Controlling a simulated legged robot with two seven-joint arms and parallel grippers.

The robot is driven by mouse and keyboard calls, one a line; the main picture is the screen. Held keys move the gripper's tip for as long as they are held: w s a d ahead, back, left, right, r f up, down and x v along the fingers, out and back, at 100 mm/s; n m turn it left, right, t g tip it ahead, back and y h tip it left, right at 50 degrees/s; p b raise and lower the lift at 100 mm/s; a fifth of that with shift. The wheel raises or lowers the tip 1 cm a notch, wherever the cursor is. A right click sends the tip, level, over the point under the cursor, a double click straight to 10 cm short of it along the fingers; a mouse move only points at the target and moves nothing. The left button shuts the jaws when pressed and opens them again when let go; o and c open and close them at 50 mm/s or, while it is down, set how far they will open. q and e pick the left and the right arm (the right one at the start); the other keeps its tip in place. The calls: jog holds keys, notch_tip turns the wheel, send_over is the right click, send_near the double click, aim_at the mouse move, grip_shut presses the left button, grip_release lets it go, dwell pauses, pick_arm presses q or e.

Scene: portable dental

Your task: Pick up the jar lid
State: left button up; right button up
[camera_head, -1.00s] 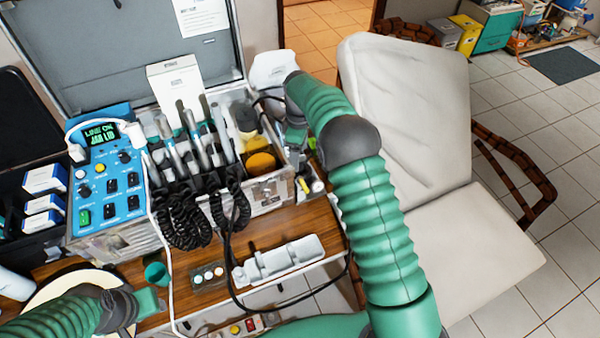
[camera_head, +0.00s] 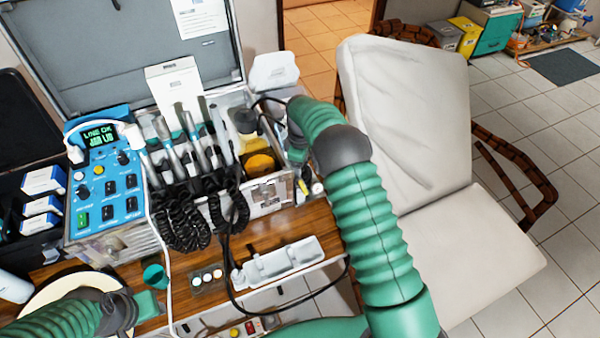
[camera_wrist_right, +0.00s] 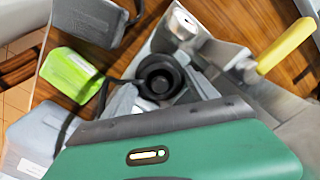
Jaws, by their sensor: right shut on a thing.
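The jar lid (camera_wrist_right: 160,80) looks like a black round cap with a raised ring, seen between the fingers of my right gripper (camera_wrist_right: 160,95) in the right wrist view. The gripper is shut on it. In the head view my right gripper (camera_head: 297,150) is at the right end of the metal case, mostly behind my own wrist, and the lid cannot be made out there. My left gripper (camera_head: 148,303) is low at the left, near a small teal cup (camera_head: 155,277); its fingers are not clear.
The open metal case (camera_head: 270,192) holds several corded handpieces (camera_head: 185,150) and a compartment with an orange round thing (camera_head: 261,164). A blue control unit (camera_head: 105,190) stands left. A white tray (camera_head: 280,262) lies on the wooden table in front. A padded chair (camera_head: 410,120) stands right.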

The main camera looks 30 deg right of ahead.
jog(key=shift+a, duration=0.1)
grip_shut()
notch_tip(320, 180, up, 18)
jog(key=p, duration=0.2)
